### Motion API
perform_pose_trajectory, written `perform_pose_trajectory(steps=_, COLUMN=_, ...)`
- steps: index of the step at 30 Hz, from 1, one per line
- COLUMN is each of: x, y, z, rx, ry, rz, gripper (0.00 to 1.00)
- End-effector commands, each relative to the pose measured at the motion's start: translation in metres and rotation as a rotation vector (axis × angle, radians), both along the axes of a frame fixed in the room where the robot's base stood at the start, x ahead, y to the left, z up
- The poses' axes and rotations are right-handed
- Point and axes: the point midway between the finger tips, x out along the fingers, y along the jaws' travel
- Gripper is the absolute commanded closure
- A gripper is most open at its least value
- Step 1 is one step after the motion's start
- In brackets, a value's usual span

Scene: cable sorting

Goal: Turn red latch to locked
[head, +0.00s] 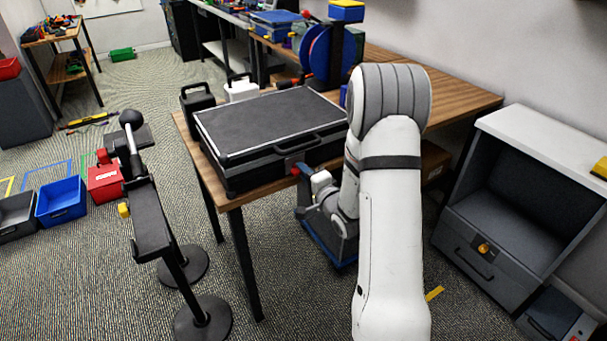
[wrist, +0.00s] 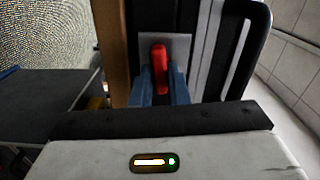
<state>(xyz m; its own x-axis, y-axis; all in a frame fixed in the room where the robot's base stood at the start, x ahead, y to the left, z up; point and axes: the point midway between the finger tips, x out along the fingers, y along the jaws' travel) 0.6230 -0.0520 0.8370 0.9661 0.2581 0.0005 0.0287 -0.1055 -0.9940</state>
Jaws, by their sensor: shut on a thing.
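The red latch (wrist: 159,58) sits on a small grey plate (wrist: 181,45) on the front side of the black case. In the wrist view it stands nearly upright, slightly tilted. My gripper (wrist: 162,80) has its blue fingers on either side of the latch's lower part, shut on it. In the head view the closed black case (head: 270,125) lies on the wooden table, and my gripper (head: 301,169) reaches its front side. The latch shows there only as a small red spot, mostly hidden by the fingers.
A black stand (head: 152,215) is left of the table. An open grey cabinet (head: 507,225) stands at the right. Red (head: 105,184) and blue (head: 61,201) bins sit on the floor at left.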

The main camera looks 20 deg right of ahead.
Motion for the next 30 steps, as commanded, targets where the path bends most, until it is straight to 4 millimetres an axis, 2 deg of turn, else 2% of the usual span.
perform_pose_trajectory(steps=9, x=-0.0001, y=0.0000, z=-0.0011, rx=0.104, ry=0.029, rz=0.000, gripper=1.00)
perform_pose_trajectory(steps=24, x=-0.0001, y=0.0001, z=-0.0011, rx=0.122, ry=0.034, rz=0.000, gripper=1.00)
perform_pose_trajectory(steps=25, x=-0.0001, y=0.0001, z=-0.0011, rx=0.122, ry=0.034, rz=0.000, gripper=0.85)
perform_pose_trajectory(steps=30, x=0.0000, y=0.0001, z=-0.0010, rx=0.121, ry=0.033, rz=0.000, gripper=0.71)
